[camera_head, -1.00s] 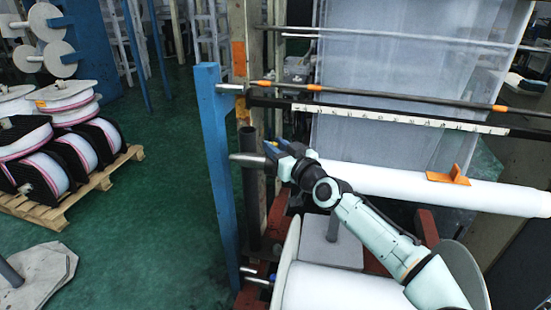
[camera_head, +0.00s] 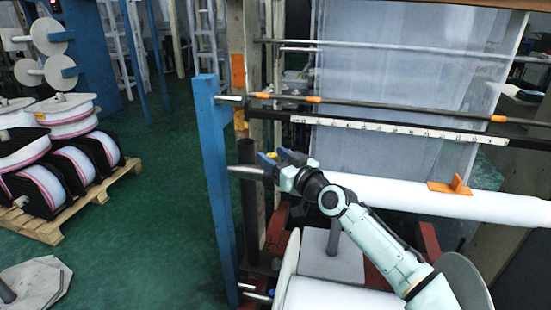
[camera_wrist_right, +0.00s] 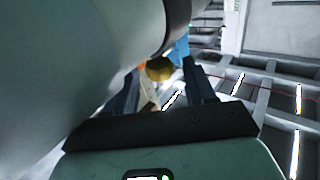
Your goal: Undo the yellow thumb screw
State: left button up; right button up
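The yellow thumb screw (camera_wrist_right: 158,68) shows in the right wrist view as a round yellow-brown knob, between and slightly beyond the fingertips. In the head view a small yellow patch (camera_head: 271,155) shows at the fingertips; I cannot tell whether it is the screw. My right gripper (camera_wrist_right: 162,75) is open, with its two dark fingers apart on either side of the knob. No contact is clear. In the head view my right gripper (camera_head: 270,160) is at the left end of the white roll, by the grey shaft (camera_head: 244,173). My left gripper is not in view.
The blue post (camera_head: 214,150) stands left of my right gripper. The white roll (camera_head: 420,198), with an orange piece (camera_head: 451,186) on it, runs to the right. A dark bar (camera_head: 400,111) with orange bands passes above.

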jog(key=shift+s, duration=0.1)
pick_arm(q)
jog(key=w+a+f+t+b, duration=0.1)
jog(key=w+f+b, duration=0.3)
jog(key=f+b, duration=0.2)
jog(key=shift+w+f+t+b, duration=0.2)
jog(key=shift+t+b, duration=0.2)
jog(key=shift+b, duration=0.15)
pick_arm(e)
jog(key=v, duration=1.3)
jog(key=shift+d, duration=0.15)
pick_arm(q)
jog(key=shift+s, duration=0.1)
pick_arm(e)
jog(key=shift+f, duration=0.1)
jog(key=shift+c, duration=0.3)
